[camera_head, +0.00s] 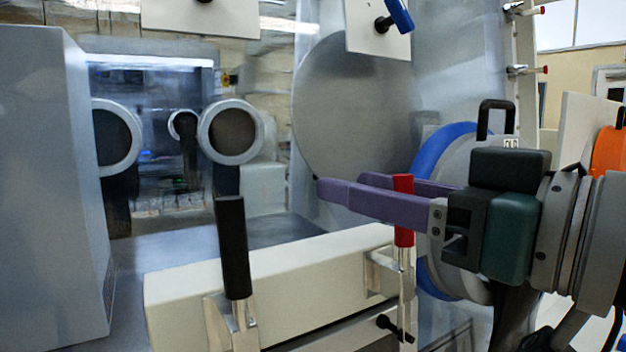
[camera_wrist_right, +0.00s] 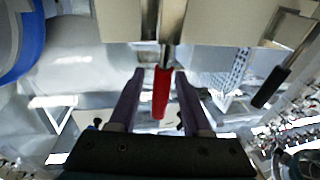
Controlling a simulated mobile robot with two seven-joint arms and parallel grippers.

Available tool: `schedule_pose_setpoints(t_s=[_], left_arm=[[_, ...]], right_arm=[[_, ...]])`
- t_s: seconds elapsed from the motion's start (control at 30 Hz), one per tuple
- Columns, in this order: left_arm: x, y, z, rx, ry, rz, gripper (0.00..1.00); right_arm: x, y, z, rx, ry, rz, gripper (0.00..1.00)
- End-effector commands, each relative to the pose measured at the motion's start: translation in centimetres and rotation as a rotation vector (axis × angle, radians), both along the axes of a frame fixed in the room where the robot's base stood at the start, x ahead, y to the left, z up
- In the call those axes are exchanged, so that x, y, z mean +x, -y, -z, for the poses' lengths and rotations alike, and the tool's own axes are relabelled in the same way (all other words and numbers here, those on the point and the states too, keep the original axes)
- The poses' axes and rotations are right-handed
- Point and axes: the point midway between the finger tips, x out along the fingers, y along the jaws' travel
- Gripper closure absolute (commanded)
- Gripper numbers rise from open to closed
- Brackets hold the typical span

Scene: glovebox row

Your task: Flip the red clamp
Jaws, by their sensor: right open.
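The red clamp (camera_head: 403,210) has an upright red handle on a metal bracket at the right end of a cream-coloured block. My right gripper (camera_head: 335,192), with purple fingers, comes in from the right at the height of the red handle. In the right wrist view, the red handle (camera_wrist_right: 162,92) lies between the two open fingers of the right gripper (camera_wrist_right: 158,76). I cannot tell whether either finger touches it. In the head view one finger passes behind the handle. My left gripper is out of view.
A black-handled clamp (camera_head: 233,248) stands upright on the left of the cream block (camera_head: 310,258); its handle also shows in the right wrist view (camera_wrist_right: 270,88). A large round grey disc (camera_head: 350,110) is behind the fingers. A blue ring (camera_head: 440,150) lies behind my right gripper.

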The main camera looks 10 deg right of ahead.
Motion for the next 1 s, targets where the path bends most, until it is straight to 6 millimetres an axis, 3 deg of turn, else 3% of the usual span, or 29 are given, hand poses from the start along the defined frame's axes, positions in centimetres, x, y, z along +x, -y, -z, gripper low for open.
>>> schedule_pose_setpoints(t_s=[0.23,0.63,1.0], left_arm=[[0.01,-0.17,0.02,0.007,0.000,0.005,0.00],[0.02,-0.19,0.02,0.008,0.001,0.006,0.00],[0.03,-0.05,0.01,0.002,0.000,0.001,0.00]], right_arm=[[0.02,-0.02,0.04,0.000,0.000,0.000,0.54],[0.00,0.00,0.03,0.000,0.000,0.000,0.99],[-0.01,-0.02,0.02,0.000,0.000,0.000,1.00]])
